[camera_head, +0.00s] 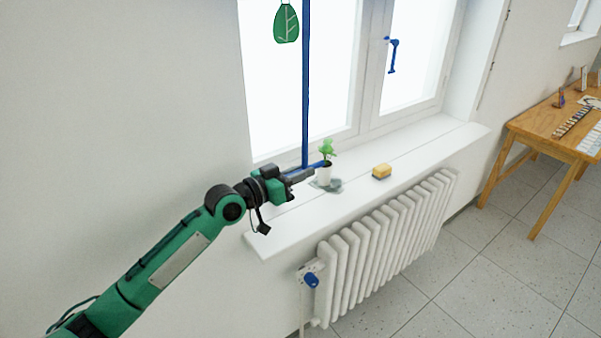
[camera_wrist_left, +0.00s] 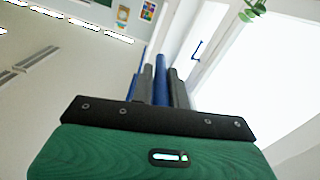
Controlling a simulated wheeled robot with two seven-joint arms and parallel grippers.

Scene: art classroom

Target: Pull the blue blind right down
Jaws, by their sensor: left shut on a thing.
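What shows of the blue blind is a narrow vertical blue strip (camera_head: 305,80), running from the top edge down to my left gripper in front of the window. A short blue bar (camera_head: 320,164) lies at the fingertips. My left gripper (camera_head: 302,176) reaches in from the left, just above the window sill. In the left wrist view, my gripper (camera_wrist_left: 161,82) is shut on a blue bar (camera_wrist_left: 161,72) between its two dark fingers. The blind's full width and upper end do not show. My right gripper is not in view.
On the white sill (camera_head: 425,150) stand a potted plant (camera_head: 325,168), close beside the gripper, and a yellow sponge (camera_head: 382,171). A green leaf ornament (camera_head: 287,24) hangs above. A white radiator (camera_head: 385,245) is below; a wooden table (camera_head: 545,130) stands right.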

